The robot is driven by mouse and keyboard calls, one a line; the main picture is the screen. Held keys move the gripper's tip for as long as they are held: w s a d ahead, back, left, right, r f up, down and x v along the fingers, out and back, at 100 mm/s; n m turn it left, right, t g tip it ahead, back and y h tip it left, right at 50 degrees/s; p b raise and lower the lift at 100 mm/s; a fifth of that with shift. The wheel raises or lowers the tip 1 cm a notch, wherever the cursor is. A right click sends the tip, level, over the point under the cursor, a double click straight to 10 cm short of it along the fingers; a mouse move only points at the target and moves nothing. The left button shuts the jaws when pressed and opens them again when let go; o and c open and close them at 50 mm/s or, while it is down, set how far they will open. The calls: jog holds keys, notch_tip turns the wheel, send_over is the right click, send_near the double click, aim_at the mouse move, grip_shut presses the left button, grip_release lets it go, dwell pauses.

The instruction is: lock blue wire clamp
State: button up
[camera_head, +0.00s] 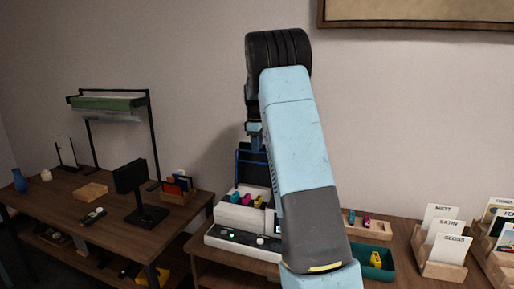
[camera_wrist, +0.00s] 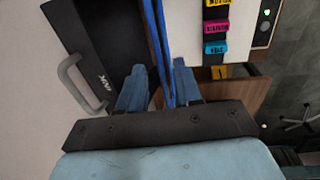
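A thin blue bar, seemingly the blue wire clamp (camera_wrist: 157,38), runs down between my gripper's fingers in the wrist view. In the head view, blue bars (camera_head: 240,157) frame a dark raised panel at the back of a white machine (camera_head: 238,222). My gripper (camera_wrist: 158,68) has its two blue fingers apart, one on each side of the bar, with a gap at the left finger. Contact at the right finger cannot be told. In the head view my gripper (camera_head: 256,143) points down just above the panel, partly hidden by my arm.
A black lid marked INK (camera_wrist: 100,50) with a grey handle (camera_wrist: 75,80) lies left of the fingers. Yellow, magenta (camera_wrist: 216,29) and cyan cartridges sit to the right. A green tray (camera_head: 372,263) and card holders (camera_head: 440,250) stand right; a black display stand (camera_head: 140,195) stands left.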

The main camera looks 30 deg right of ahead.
jog(key=shift+f, duration=0.35)
jog(key=shift+c, duration=0.2)
grip_shut()
dwell(1.0)
